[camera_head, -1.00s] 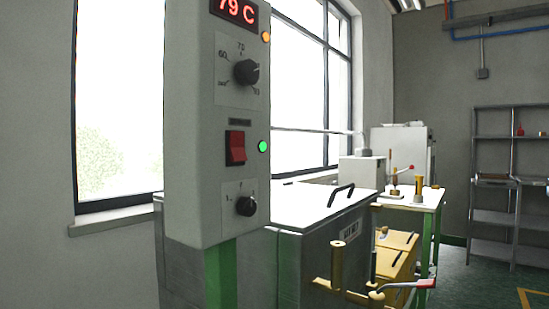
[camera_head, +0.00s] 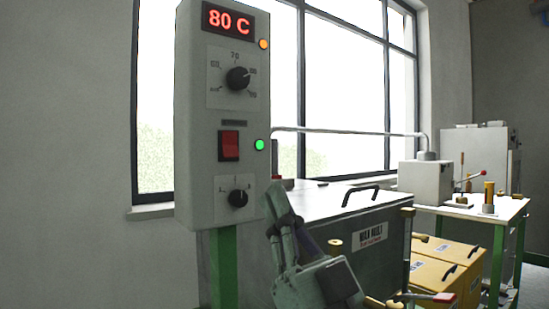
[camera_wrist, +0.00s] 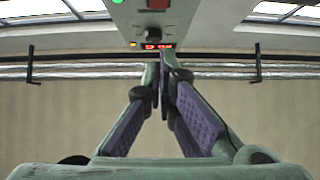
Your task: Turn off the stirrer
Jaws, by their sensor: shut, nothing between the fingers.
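The grey control box (camera_head: 222,120) shows a red 80 C display (camera_head: 229,20), an upper black knob (camera_head: 237,78), a red rocker switch (camera_head: 229,146) with a lit green lamp (camera_head: 259,144) beside it, and a lower black knob (camera_head: 238,198). Labels are too small to read. My gripper (camera_head: 277,190) is shut and empty, pointing up near the box's lower right edge. In the wrist view its fingertips (camera_wrist: 166,52) meet in front of the box, which appears upside down with the red switch (camera_wrist: 157,4) at the top edge. Contact with the box cannot be told.
A metal wax tank (camera_head: 350,225) with a white lid and black handle stands right of the box. Yellow crates (camera_head: 428,275) and a table (camera_head: 510,209) with small tools are farther right. A window (camera_head: 330,90) is behind. The wall left of the box is clear.

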